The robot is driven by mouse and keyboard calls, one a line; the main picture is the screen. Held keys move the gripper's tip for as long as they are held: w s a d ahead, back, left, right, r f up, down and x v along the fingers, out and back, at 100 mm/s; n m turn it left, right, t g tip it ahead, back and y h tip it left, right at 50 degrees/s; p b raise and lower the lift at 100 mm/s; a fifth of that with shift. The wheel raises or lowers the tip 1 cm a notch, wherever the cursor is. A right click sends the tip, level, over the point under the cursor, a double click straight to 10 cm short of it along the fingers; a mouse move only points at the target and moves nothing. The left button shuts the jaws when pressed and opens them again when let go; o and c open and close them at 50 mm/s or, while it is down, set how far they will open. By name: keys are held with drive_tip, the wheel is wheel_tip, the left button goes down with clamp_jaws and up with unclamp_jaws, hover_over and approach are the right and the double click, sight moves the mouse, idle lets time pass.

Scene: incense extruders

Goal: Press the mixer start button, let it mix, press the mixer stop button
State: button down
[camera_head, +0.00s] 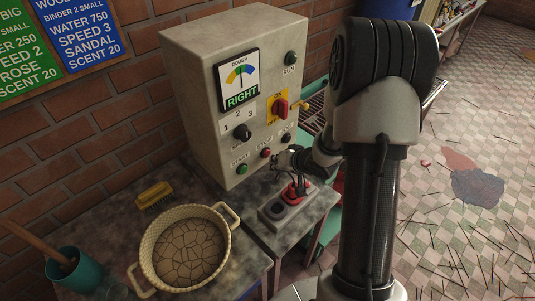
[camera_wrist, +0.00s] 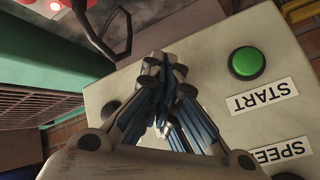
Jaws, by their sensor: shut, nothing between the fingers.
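The grey control box (camera_head: 225,95) stands against the brick wall. Its green START button (camera_head: 242,169) is at the lower left of the panel, with a red button (camera_head: 265,153) and a dark button (camera_head: 286,138) to its right. In the wrist view the green START button (camera_wrist: 247,63) is right of my fingertips, apart from them. My gripper (camera_wrist: 168,65) is shut and empty in front of the panel, covering its middle. The red button cannot be made out there. In the head view my gripper (camera_head: 283,160) is just below the red and dark buttons. The RUN lamp (camera_head: 291,57) looks dark green.
The dough gauge (camera_head: 238,78) reads RIGHT. A speed knob (camera_head: 242,132) and a red-and-yellow switch (camera_head: 280,107) are on the panel. Below are a small box with a red top part (camera_head: 293,192), a cream bowl (camera_head: 149,252) of cracked dough, a yellow brush (camera_head: 154,194) and a teal cup (camera_head: 82,275).

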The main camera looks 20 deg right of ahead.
drive_tip(key=s, duration=0.1)
drive_tip(key=s+d, duration=0.1)
drive_tip(key=s, duration=0.2)
drive_tip(key=shift+s+d+p, duration=0.3)
drive_tip(key=shift+s+p, duration=0.05)
drive_tip(key=shift+p, duration=0.05)
idle(0.4)
drive_tip(key=s+r+n+g+h, duration=0.1)
drive_tip(key=s+r+h, duration=0.15)
drive_tip(key=r, duration=0.55)
drive_tip(key=s+r+n+h, duration=0.1)
drive_tip(key=s+r+h, duration=0.15)
drive_tip(key=r, duration=0.65)
drive_tip(key=s+a+r+n+g+y, duration=0.1)
drive_tip(key=s+a+r, duration=0.2)
drive_tip(key=s+a, duration=0.4)
drive_tip(key=s+a+r+n+g+y, duration=0.1)
drive_tip(key=s+a+r+g, duration=0.1)
drive_tip(key=s+a+r, duration=0.2)
drive_tip(key=s+a, duration=0.3)
drive_tip(key=s, duration=0.4)
drive_tip(key=shift+s+r+n+y, duration=0.15)
drive_tip(key=shift+s+n+y, duration=0.15)
drive_tip(key=shift+y, duration=0.1)
